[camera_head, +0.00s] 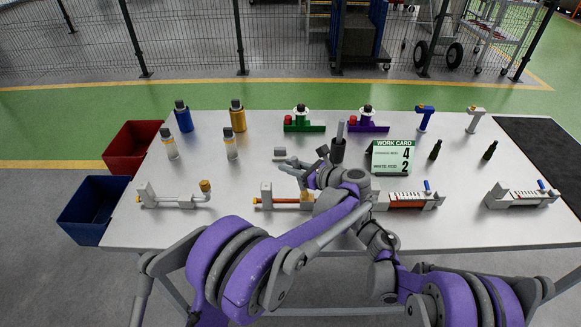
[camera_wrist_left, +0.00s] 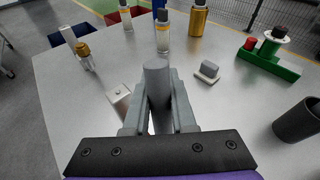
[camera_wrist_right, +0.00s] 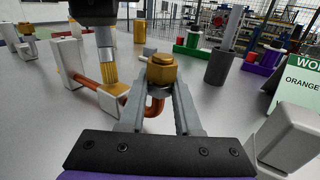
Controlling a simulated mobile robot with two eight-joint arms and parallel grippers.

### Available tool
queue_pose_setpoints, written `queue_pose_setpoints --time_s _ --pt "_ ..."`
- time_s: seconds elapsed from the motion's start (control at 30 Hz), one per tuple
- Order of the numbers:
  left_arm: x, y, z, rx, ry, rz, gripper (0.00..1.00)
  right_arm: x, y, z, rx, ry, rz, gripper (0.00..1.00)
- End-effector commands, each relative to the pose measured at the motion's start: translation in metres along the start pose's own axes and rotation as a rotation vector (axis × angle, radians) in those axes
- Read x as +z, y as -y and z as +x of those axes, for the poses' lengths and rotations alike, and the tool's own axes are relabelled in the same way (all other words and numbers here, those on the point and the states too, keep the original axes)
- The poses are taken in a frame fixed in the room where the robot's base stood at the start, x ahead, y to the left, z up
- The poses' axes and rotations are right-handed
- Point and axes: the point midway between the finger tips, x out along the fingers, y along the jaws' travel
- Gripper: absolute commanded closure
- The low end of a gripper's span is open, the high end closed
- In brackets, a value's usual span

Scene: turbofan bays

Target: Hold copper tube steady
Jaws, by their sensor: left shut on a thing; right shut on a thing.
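The copper tube (camera_head: 284,201) lies along a white-blocked fixture at the table's front middle. In the right wrist view its straight part (camera_wrist_right: 85,80) runs from the block, and a bent end with a brass nut (camera_wrist_right: 162,70) stands at my right gripper. My right gripper (camera_wrist_right: 158,92) is shut on this end. My left gripper (camera_head: 290,168) is just behind the fixture, shut on a grey cylindrical handle (camera_wrist_left: 157,82). In the right wrist view a gold, bristle-like tip (camera_wrist_right: 111,68) under a black body is close over the tube; contact is unclear.
A similar fixture with a brass nut (camera_head: 205,186) stands left. A grey cup (camera_head: 338,151), a work card (camera_head: 392,157) and a grey block (camera_head: 280,154) are behind. Bottles (camera_head: 183,117) and green (camera_head: 303,124) and purple parts stand farther back.

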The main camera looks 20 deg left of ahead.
Motion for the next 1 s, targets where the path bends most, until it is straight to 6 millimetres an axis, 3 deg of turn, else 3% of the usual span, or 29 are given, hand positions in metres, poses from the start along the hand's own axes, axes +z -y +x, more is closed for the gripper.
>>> queue_pose_setpoints --time_s 0.73,1.0 --pt "0.072 0.004 -0.022 0.0 0.0 0.0 1.0 0.0 0.0 0.0 0.0 0.0 0.0 1.0" --pt "0.082 0.004 -0.026 0.0 0.0 0.0 1.0 0.0 0.0 0.0 0.0 0.0 0.0 1.0"
